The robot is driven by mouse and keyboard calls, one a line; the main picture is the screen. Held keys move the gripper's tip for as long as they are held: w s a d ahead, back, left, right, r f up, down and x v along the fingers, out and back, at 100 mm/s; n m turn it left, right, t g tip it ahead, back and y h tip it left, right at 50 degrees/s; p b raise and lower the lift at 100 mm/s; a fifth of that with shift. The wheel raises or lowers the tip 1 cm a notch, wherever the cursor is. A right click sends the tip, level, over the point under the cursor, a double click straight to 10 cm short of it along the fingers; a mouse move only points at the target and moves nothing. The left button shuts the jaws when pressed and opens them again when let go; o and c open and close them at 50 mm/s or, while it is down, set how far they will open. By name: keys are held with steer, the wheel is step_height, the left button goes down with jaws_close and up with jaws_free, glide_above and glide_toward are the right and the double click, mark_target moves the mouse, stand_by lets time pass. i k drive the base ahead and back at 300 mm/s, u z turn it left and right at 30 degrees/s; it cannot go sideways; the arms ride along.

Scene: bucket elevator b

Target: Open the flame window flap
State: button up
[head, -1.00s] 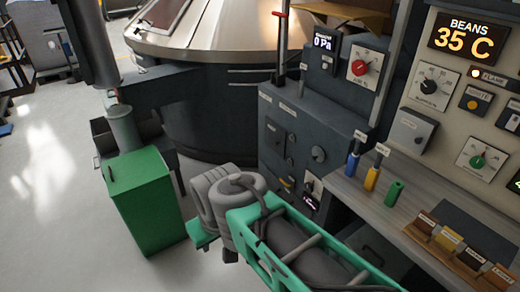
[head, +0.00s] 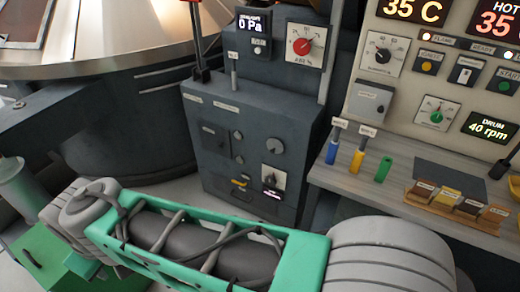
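The dark burner cabinet (head: 255,150) stands in the middle of the head view, below the 0 Pa display. A small dark square plate (head: 213,138) on the left of its front may be the flame window flap; it looks shut, but its label is too small to read. My arm crosses the bottom of the view in front of the cabinet's foot. My gripper is not in view, so its opening and anything in it are hidden.
A large metal drum (head: 130,100) stands left. A green box (head: 40,255) is at lower left.

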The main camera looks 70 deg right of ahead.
mark_target(275, 146)
steer(key=z, duration=0.7)
steer(key=i, duration=1.2)
steer(key=z, duration=0.9)
